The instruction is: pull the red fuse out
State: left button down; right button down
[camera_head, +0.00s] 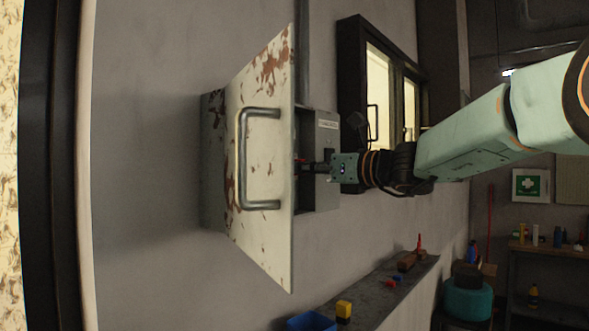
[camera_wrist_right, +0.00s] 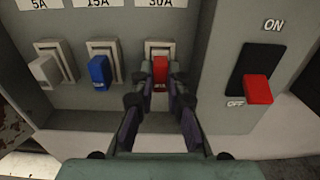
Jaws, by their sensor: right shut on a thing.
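The red fuse (camera_wrist_right: 160,70) sits in the socket under the 30A label in the right wrist view. My right gripper (camera_wrist_right: 160,82) is shut on it, with one finger on each side. In the head view my right gripper (camera_head: 312,168) reaches into the grey fuse box (camera_head: 321,197) from the right, and the fuse is mostly hidden behind the door edge and fingers. A blue fuse (camera_wrist_right: 99,70) sits under 15A and a white fuse (camera_wrist_right: 45,72) under 5A. My left gripper is not in view.
The rusty box door (camera_head: 262,235) stands open, with a metal handle (camera_head: 242,160). A red switch lever (camera_wrist_right: 258,90) is down by OFF, right of the sockets. Below, a ledge (camera_head: 375,298) holds a blue bin (camera_head: 311,321) and a yellow-black item (camera_head: 343,311).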

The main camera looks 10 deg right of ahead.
jog(key=shift+s+d, duration=0.15)
jog(key=shift+s+d, duration=0.45)
jog(key=shift+s, duration=0.1)
jog(key=shift+s+b, duration=0.15)
jog(key=shift+b, duration=0.15)
jog(key=shift+s+d, duration=0.5)
jog(key=shift+s+d, duration=0.2)
jog(key=shift+s, duration=0.05)
jog(key=shift+s+d, duration=0.15)
jog(key=shift+s, duration=0.1)
jog(key=shift+w, duration=0.1)
